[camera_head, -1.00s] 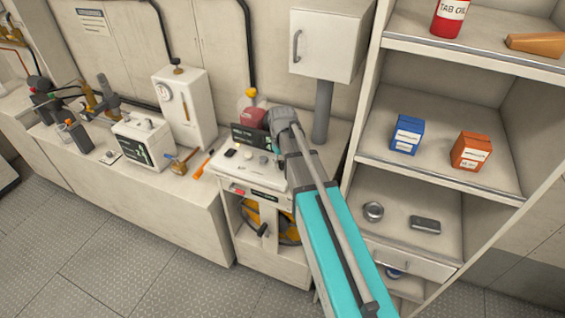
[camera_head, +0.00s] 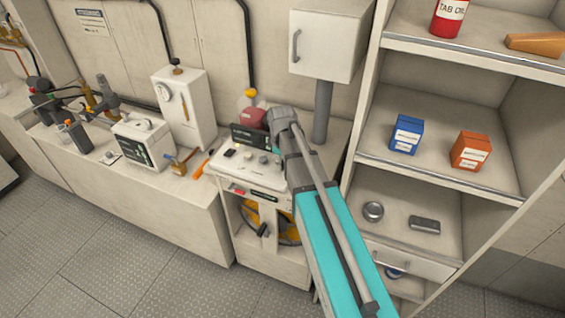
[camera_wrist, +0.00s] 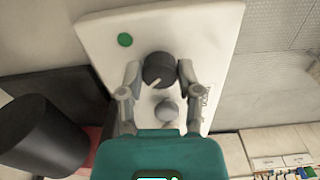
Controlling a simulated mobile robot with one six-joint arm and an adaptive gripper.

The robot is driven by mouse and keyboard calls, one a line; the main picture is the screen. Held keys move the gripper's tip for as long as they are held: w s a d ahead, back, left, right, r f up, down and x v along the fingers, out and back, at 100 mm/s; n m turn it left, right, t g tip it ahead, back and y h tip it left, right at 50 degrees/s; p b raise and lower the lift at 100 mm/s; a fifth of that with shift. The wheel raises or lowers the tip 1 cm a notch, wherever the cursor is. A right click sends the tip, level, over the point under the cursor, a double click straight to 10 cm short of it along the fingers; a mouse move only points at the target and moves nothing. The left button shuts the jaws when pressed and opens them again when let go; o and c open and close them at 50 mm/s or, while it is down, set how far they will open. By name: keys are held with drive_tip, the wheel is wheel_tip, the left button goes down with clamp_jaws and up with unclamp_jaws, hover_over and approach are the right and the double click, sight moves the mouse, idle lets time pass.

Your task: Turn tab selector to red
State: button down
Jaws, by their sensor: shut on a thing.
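The tab selector is a dark round knob (camera_wrist: 158,68) with a white pointer line, on a white panel (camera_wrist: 215,40) in the wrist view. Its line points down and slightly left in that view. My gripper (camera_wrist: 160,71) has one finger on each side of the knob and is shut on it. A green round mark (camera_wrist: 124,39) lies up and left of the knob. No red mark shows beside the knob. In the head view my arm covers the gripper and selector at the right end of the console top (camera_head: 228,172).
A smaller grey knob (camera_wrist: 167,110) sits just below the selector in the wrist view. A dark cylinder (camera_wrist: 38,135) is at lower left. In the head view a white wall box (camera_head: 322,45) and open shelves (camera_head: 440,155) stand close to my arm.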

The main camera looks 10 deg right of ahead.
drive_tip(key=shift+s, duration=0.1)
drive_tip(key=shift+c, duration=1.5)
unclamp_jaws()
drive_tip(key=shift+r, duration=0.1)
